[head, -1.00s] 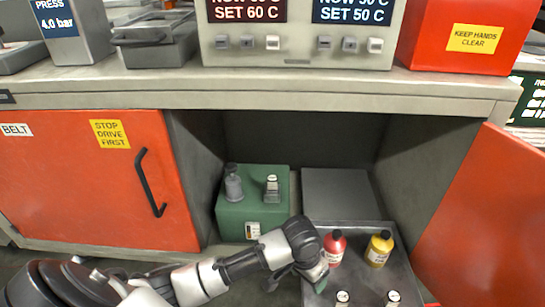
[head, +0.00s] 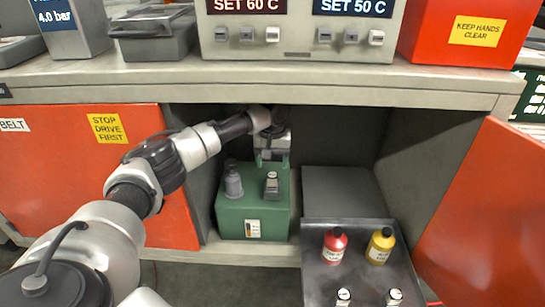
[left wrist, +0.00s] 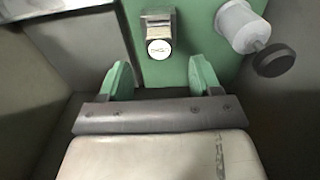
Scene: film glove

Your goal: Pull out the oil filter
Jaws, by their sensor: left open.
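A green box (head: 253,218) stands inside the open cabinet bay. On its top are a grey cylinder with a dark knob (head: 233,182) at left and a small metal fitting with a pale round cap (head: 271,186) at right. No label tells which is the oil filter. In the left wrist view, the fitting (left wrist: 158,30) is beyond and between the fingertips, and the cylinder (left wrist: 238,28) is at upper right. My left gripper (head: 272,158) is open and empty, above and behind the box top, with its green fingers (left wrist: 160,78) apart. My right gripper is out of view.
A grey pull-out tray (head: 318,283) holds a red bottle (head: 334,246), a yellow bottle (head: 380,246) and small capped items. The worktop edge (head: 300,92) overhangs the bay. An orange door (head: 480,215) stands open at right; another orange panel (head: 60,180) is at left.

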